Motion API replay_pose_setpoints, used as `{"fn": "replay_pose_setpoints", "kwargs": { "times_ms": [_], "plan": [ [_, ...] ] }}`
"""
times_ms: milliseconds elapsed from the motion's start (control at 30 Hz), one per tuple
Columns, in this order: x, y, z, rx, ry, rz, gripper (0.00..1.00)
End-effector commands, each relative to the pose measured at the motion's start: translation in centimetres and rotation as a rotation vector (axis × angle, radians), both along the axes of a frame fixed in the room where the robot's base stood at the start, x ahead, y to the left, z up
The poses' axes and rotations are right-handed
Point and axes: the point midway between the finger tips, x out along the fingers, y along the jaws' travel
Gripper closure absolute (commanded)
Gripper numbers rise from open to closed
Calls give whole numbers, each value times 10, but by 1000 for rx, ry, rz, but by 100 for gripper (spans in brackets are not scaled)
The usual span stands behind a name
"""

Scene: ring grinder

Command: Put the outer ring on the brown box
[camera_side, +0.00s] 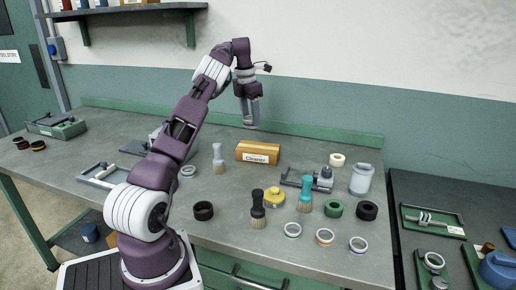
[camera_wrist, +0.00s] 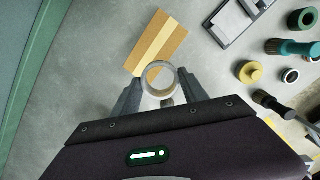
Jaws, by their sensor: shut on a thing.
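My gripper (camera_side: 250,122) is raised above the bench, behind and slightly left of the brown box (camera_side: 258,153) in the side view. The box bears a "Cleaner" label and lies flat on the bench. In the wrist view, my gripper (camera_wrist: 160,88) is shut on a pale grey ring, the outer ring (camera_wrist: 147,78), held between the fingertips. The box (camera_wrist: 152,40) shows just beyond the ring, which overlaps its lower end in that view. The ring is too small to make out clearly in the side view.
Two brushes (camera_side: 257,210) (camera_side: 305,195), a yellow part (camera_side: 274,198), a clamp fixture (camera_side: 322,180) and several loose rings (camera_side: 325,237) stand right and in front of the box. A green rail (camera_side: 320,134) runs behind.

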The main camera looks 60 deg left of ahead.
Motion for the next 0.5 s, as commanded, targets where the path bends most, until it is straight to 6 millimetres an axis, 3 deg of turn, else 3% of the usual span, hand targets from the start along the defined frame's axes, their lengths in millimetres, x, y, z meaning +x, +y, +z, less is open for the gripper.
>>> {"fn": "replay_pose_setpoints", "kwargs": {
  "times_ms": [200, 500],
  "plan": [
    [16, -5, -6, -12, -3, 177, 98],
    [15, -5, -64, -12, -3, 184, 98]
  ]
}}
